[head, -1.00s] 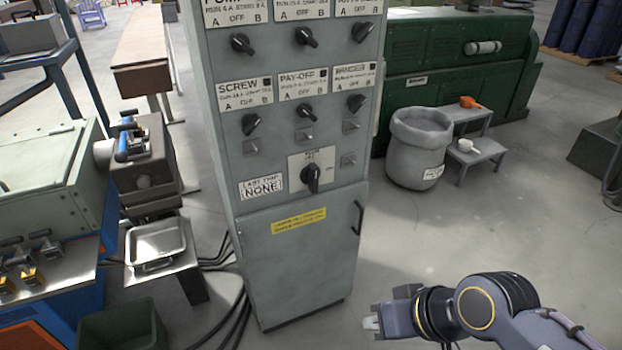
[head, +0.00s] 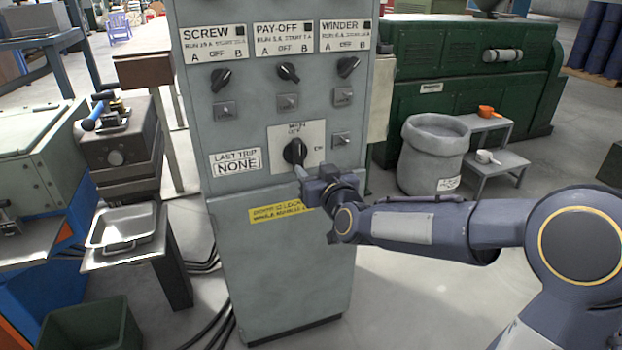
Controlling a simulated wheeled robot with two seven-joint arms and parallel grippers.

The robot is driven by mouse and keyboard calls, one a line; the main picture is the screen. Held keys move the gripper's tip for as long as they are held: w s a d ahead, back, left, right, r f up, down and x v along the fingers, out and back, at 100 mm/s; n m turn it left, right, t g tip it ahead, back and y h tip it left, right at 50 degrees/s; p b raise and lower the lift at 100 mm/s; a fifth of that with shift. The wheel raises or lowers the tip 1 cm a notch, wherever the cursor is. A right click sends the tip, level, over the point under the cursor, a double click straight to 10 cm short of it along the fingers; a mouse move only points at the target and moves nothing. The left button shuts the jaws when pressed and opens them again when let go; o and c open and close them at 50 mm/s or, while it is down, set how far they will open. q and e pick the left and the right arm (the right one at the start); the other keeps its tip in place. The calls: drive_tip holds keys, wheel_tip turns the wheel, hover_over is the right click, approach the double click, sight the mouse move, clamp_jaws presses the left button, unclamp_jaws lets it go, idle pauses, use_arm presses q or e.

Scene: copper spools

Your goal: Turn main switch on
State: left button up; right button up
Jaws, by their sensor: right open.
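The main switch (head: 295,151) is a black rotary knob on a pale plate marked "MAIN", low on the grey control cabinet (head: 280,265). "OFF" is printed above the knob and "ON" to its right. The knob looks close to upright, tilted a little. My right gripper (head: 301,173) is open just below and slightly right of the knob, with its fingertips close to it. I cannot tell whether they touch. My left gripper is out of view.
Screw (head: 221,78), pay-off (head: 288,72) and winder (head: 348,66) knobs sit above, with small toggles below them. A metal tray (head: 122,228) stands left of the cabinet. A grey bin (head: 433,155) and step stool (head: 492,165) stand right, on open floor.

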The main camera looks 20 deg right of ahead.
sight(300, 155)
drive_tip(key=shift+t+h, duration=0.3)
drive_tip(key=shift+t, duration=0.2)
drive_tip(key=w, duration=0.6)
drive_tip(key=w+f, duration=0.1)
drive_tip(key=w, duration=0.3)
drive_tip(key=shift+a, duration=0.15)
drive_tip(key=shift+c, duration=0.3)
clamp_jaws()
